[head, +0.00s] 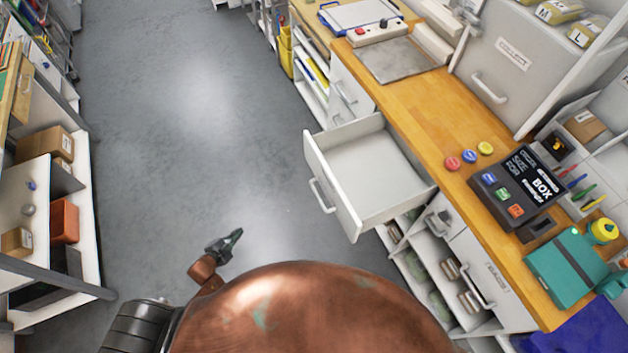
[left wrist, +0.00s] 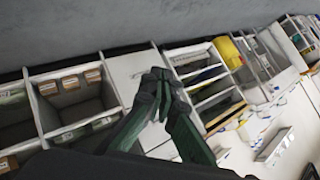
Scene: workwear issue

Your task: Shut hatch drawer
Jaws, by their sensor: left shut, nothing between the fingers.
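The hatch drawer (head: 365,172) stands pulled out from under the wooden counter in the head view. It is white and looks empty, with a bar handle (head: 321,196) on its front, which faces the aisle. My left gripper (head: 236,236) is shut and empty, over the grey floor to the left of the drawer front and apart from it. In the left wrist view its dark fingers (left wrist: 160,78) are together, with shelves and white cabinet fronts beyond. My right gripper is not in view.
The wooden counter (head: 432,108) carries coloured buttons, a black size box (head: 518,187) and a teal case (head: 566,265). Open shelves (head: 430,250) sit below the drawer. A shelf rack with boxes (head: 45,145) stands at the left. The grey floor (head: 190,130) between is clear.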

